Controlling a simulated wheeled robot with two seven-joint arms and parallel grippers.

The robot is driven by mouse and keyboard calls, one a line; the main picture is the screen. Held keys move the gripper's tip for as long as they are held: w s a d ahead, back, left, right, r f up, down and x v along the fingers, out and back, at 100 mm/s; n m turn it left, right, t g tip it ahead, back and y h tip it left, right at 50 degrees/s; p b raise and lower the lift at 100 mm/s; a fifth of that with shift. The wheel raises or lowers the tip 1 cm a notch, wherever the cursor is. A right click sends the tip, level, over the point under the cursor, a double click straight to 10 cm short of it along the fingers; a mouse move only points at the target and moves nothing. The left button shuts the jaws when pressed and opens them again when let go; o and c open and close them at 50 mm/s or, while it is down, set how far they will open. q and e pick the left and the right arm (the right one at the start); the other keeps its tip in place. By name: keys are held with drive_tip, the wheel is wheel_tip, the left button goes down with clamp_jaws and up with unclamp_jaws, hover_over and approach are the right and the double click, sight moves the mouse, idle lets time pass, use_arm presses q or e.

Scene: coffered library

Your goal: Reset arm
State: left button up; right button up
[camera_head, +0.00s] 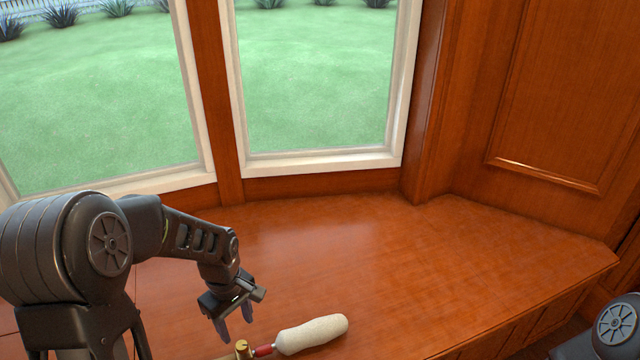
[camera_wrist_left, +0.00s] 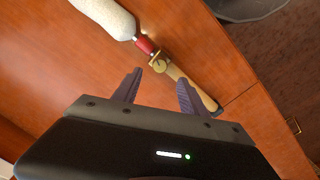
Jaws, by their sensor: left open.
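My left gripper (camera_head: 235,328) is open and empty, fingers pointing down above the wooden window seat (camera_head: 370,250). In the left wrist view its two fingers (camera_wrist_left: 155,90) are spread apart. An object with a pale thick cylindrical end (camera_head: 312,334), a red collar and a brass part lies on the seat by the gripper. In the left wrist view the pale end (camera_wrist_left: 108,15) is at the top, and a tan handle (camera_wrist_left: 192,88) runs down past the right finger. I cannot tell whether the fingers touch it. My right gripper is not in view.
Two white-framed windows (camera_head: 310,160) rise behind the seat. A wood-panelled wall (camera_head: 560,100) stands at the right. The middle and right of the seat are clear, up to its front edge (camera_head: 520,315). Part of my right arm shows at the lower right.

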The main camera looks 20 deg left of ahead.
use_arm(q)
drive_tip(key=shift+w+m, duration=0.3)
drive_tip(key=shift+m, duration=0.1)
drive_tip(key=w+d+f+m+t+h+p, duration=0.1)
drive_tip(key=w+d+f+m+t, duration=0.1)
drive_tip(key=d+f+m, duration=0.3)
drive_tip(key=w+d+f+m+t+p, duration=0.1)
drive_tip(key=d+m+t, duration=0.15)
drive_tip(key=d, duration=0.45)
drive_tip(key=s+d+f+m+p, duration=0.1)
drive_tip(key=s+d, duration=0.1)
drive_tip(key=s+d+f+m+g+h+p, duration=0.1)
drive_tip(key=s+d+f, duration=0.1)
drive_tip(key=s+d, duration=0.1)
drive_tip(key=s+d+f+m, duration=0.1)
drive_tip(key=s+d+f, duration=0.1)
drive_tip(key=shift+s+d+m+g+h+p, duration=0.15)
drive_tip(key=shift+s+m+g+h+p, duration=0.1)
drive_tip(key=shift+m+h+p, duration=0.15)
drive_tip(key=s+d+f+g+h+p, duration=0.1)
drive_tip(key=s+d, duration=0.4)
drive_tip(key=s, duration=0.5)
drive_tip(key=shift+s+d+f+g+p, duration=0.15)
drive_tip(key=shift+s+f+g+p, duration=0.05)
drive_tip(key=shift+f+g+p, duration=0.35)
